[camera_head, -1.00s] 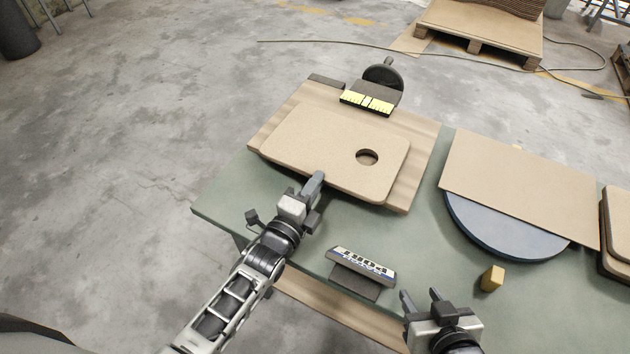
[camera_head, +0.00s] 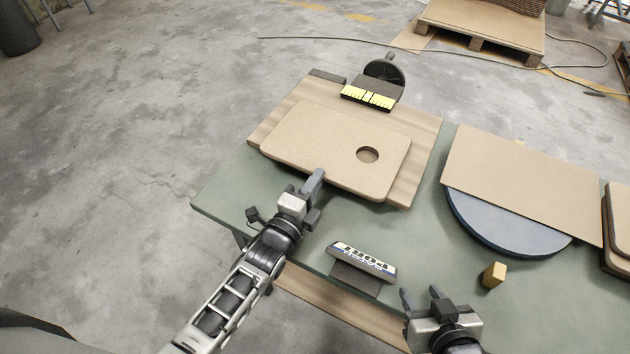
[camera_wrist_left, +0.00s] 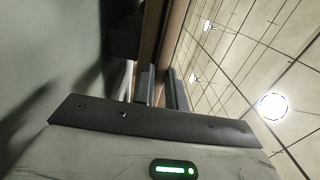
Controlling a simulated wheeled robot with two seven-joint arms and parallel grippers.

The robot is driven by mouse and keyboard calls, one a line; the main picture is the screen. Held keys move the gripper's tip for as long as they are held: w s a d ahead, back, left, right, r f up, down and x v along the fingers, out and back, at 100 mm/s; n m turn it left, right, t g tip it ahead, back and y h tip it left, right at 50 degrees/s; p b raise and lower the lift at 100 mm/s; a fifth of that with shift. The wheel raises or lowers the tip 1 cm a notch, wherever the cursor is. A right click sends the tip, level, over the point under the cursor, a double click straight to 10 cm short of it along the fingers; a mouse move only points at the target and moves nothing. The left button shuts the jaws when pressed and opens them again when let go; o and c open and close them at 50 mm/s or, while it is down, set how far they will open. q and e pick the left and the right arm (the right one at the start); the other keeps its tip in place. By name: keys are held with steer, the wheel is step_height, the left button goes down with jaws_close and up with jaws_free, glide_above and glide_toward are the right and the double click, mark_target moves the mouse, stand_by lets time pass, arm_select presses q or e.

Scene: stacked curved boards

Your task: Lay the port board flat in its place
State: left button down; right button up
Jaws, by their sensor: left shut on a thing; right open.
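The tan board (camera_head: 325,140) with rounded corners and one round hole lies over a wood-grained base panel (camera_head: 408,190) at the table's left end. It looks about level; I cannot tell whether it touches the panel everywhere. My left gripper (camera_head: 316,178) is shut on its front edge, left of the hole. The left wrist view shows the fingers (camera_wrist_left: 160,88) at a brown board edge, seen edge-on. A sign with port lettering (camera_head: 364,258) stands at the table's front edge. My right gripper (camera_head: 422,300) is open and empty, right of the sign.
A black clamp-like device with a yellow marked strip (camera_head: 368,98) stands at the panel's far edge. To the right, a plain tan sheet (camera_head: 525,180) lies over a blue disc (camera_head: 500,228). Green tabletop is bare between.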

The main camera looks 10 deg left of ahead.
steer(key=shift+f, duration=0.15)
arm_select(q)
steer(key=c, duration=1.5)
jaws_free()
steer(key=shift+f, duration=0.25)
steer(key=shift+p+v, duration=0.7)
steer(key=shift+v, duration=1.25)
arm_select(e)
steer(key=shift+r, duration=0.85)
arm_select(q)
steer(key=shift+p+v, duration=0.3)
steer(key=shift+v, duration=0.8)
arm_select(e)
steer(key=shift+r, duration=0.3)
